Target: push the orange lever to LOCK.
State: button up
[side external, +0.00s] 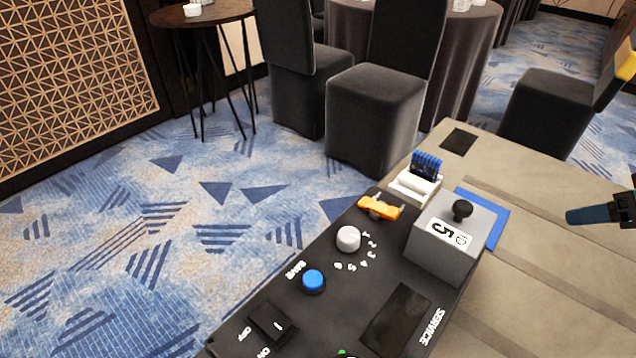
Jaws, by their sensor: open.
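The orange lever (379,207) sits at the far end of a black control panel (330,290), lying across a small mount between the white knob and the white connector block. I cannot read a LOCK mark beside it. My gripper (590,215) shows only in part at the right edge, with a dark blue finger pointing left. It is open and well to the right of the lever, apart from it, with nothing seen in it.
A grey box (456,238) with a black knob stands between lever and gripper. A white block with a blue connector (426,165) is just behind the lever. A white dial (348,239), blue button (313,281) and black rocker switch (271,322) are nearer. The tabletop (560,285) at right is clear.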

grip_shut()
dwell(1.6)
